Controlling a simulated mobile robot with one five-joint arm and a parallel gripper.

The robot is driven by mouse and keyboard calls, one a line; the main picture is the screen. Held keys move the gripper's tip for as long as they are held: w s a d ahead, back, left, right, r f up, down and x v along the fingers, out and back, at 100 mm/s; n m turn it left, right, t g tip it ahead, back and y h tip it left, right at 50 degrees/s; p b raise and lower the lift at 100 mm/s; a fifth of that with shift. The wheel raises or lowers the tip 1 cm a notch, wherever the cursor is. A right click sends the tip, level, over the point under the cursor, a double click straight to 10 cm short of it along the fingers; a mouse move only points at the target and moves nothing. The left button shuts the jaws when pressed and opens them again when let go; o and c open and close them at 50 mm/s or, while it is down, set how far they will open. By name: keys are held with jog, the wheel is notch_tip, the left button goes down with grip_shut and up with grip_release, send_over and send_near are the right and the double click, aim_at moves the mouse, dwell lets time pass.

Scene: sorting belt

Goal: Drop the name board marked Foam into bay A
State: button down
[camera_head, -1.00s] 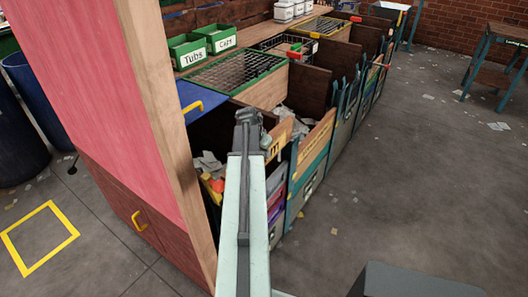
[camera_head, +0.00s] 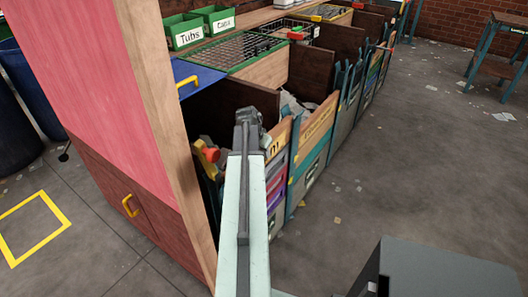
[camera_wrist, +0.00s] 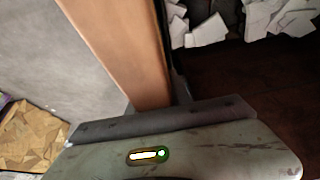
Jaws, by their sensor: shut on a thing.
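My gripper (camera_head: 248,118) is at the top of a bay front, next to a wooden board (camera_head: 279,143) on which only a letter "m" shows; my arm hides the rest of its lettering. In the wrist view, the jaw part (camera_wrist: 160,120) meets the end of a wooden board (camera_wrist: 120,50) that runs up to the left. The gripper is shut on this board, which appears to be the one with the "m". The opposite finger is hidden. I cannot tell whether the board sits in slots. No letter A is readable on any bay.
A tall red cabinet (camera_head: 78,80) with a wooden edge stands close on the left. Bays with wooden fronts (camera_head: 318,125) run away to the right. Green bins marked Tubs (camera_head: 187,34) and Caps stand behind. White scraps (camera_wrist: 205,30) lie in a bay.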

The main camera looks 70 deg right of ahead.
dwell(0.3)
jog(key=shift+f+b, duration=0.7)
jog(key=shift+b, duration=0.05)
jog(key=c, duration=1.1)
grip_release()
jog(key=shift+r, duration=0.15)
jog(key=p+v, duration=0.7)
jog(key=v, duration=0.1)
jog(key=shift+p, duration=0.35)
